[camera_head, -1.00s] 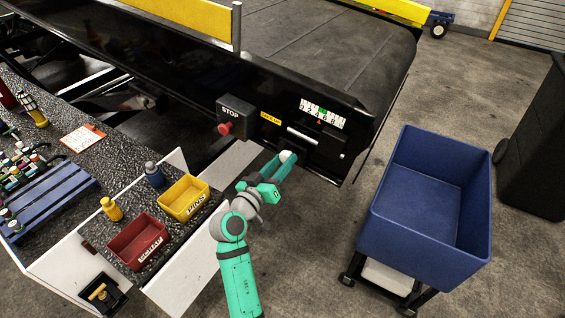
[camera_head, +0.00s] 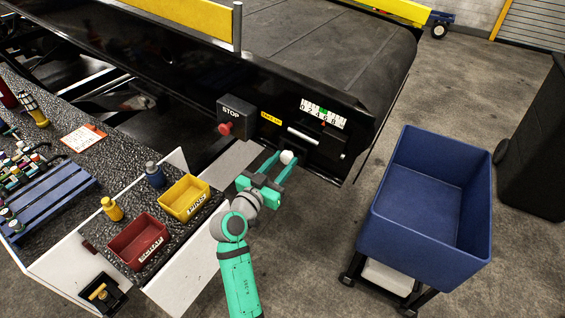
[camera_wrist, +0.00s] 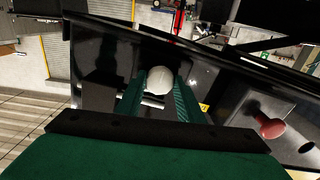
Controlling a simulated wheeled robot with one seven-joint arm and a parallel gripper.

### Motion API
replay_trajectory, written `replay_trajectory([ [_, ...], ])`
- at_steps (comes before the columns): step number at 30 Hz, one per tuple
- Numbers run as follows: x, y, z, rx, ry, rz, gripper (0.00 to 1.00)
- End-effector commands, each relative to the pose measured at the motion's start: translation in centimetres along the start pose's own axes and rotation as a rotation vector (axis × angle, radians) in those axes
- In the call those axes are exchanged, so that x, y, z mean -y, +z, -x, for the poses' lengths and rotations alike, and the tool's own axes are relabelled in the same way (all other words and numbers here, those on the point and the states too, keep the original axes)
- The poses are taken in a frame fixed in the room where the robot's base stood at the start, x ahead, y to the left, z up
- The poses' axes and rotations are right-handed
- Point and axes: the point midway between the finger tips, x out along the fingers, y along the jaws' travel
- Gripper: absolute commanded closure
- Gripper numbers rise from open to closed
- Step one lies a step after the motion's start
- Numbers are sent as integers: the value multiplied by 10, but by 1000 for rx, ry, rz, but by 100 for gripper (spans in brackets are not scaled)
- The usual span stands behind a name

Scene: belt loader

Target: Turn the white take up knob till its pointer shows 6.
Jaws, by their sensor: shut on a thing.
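The white take up knob (camera_head: 288,157) stands out from the front of the black belt loader, below the scale. My gripper (camera_head: 281,163) is shut on it, one green finger on each side. In the wrist view the round knob (camera_wrist: 159,77) sits between the two fingertips (camera_wrist: 160,90). The white number scale (camera_head: 323,113) with a green band is above the knob. A small red pointer (camera_head: 323,123) shows under the scale, near its middle around the green band. The digits are too small to read its exact value.
A STOP box with a red button (camera_head: 225,128) is left of the knob, also in the wrist view (camera_wrist: 271,128). A bar handle (camera_head: 303,136) is just above the knob. A blue bin (camera_head: 425,185) stands right; a bench with red and yellow trays (camera_head: 183,197) is left.

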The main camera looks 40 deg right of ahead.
Motion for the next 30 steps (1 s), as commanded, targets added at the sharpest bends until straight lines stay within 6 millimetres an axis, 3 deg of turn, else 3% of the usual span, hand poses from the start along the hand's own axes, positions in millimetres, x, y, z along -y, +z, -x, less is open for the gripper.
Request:
replay_trajectory([
  [7, -2, 1, 0, 3, 4, 2, 88],
  [8, -2, 1, 0, 3, 4, 2, 61],
  [10, -2, 1, 0, 2, 3, 2, 48],
  [22, 0, 0, 7, 0, -1, 2, 48],
  [30, 0, 1, 52, 1, -2, 2, 48],
])
